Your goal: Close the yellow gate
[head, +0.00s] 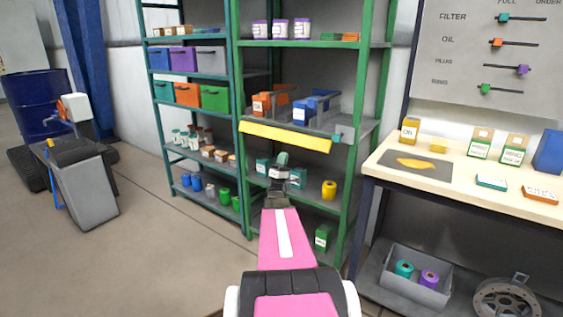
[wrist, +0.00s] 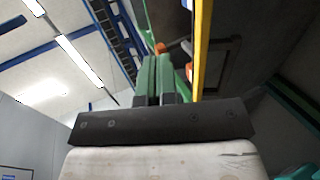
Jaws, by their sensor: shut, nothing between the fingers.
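The yellow gate (head: 285,137) is a long bar across the front of the middle level of the green shelf rack. Its left end is near the rack's left post, and its right end is close to a grey-teal block (head: 343,133); I cannot tell whether they touch. My gripper (head: 282,159) is just below the gate in the head view, right of its left end. In the wrist view the gate shows as a yellow strip (wrist: 202,45) to the right of my green fingertips (wrist: 153,72). The fingers are together and empty. Contact with the gate cannot be told.
Behind the gate, orange (head: 262,103) and blue bins (head: 312,106) sit on the shelf (head: 362,126). A yellow spool (head: 329,190) and small boxes are on the level below. A workbench (head: 460,187) stands at right.

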